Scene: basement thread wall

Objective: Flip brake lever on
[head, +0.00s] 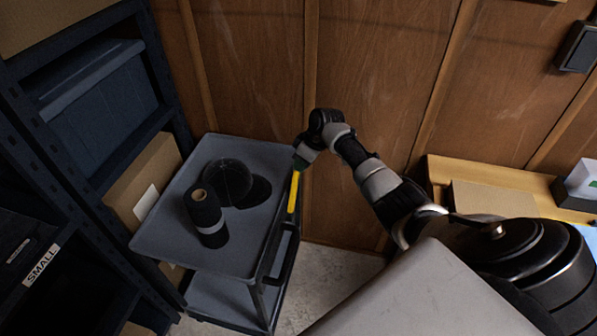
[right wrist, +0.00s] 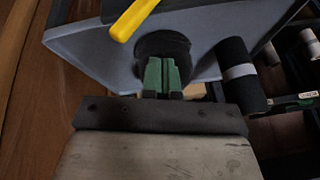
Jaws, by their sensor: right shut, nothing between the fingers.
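The yellow brake lever (head: 293,191) stands at the right side of a grey two-tier cart (head: 160,237), above its dark handle. My right gripper (head: 298,162) is at the top end of the lever, at the cart's far right corner. In the right wrist view, its green fingers (right wrist: 161,75) are shut together and empty. The yellow lever (right wrist: 133,17) shows there just beyond and to the left of the fingertips. I cannot tell whether the fingers touch it. My left gripper is not in view.
A black thread spool (head: 206,217) and a round black object (head: 228,183) sit on the cart top. Shelving with a dark bin (head: 92,98) stands left. A wooden wall (head: 375,70) is close behind; a wooden bench (head: 455,170) is right. Some floor (head: 335,275) is clear.

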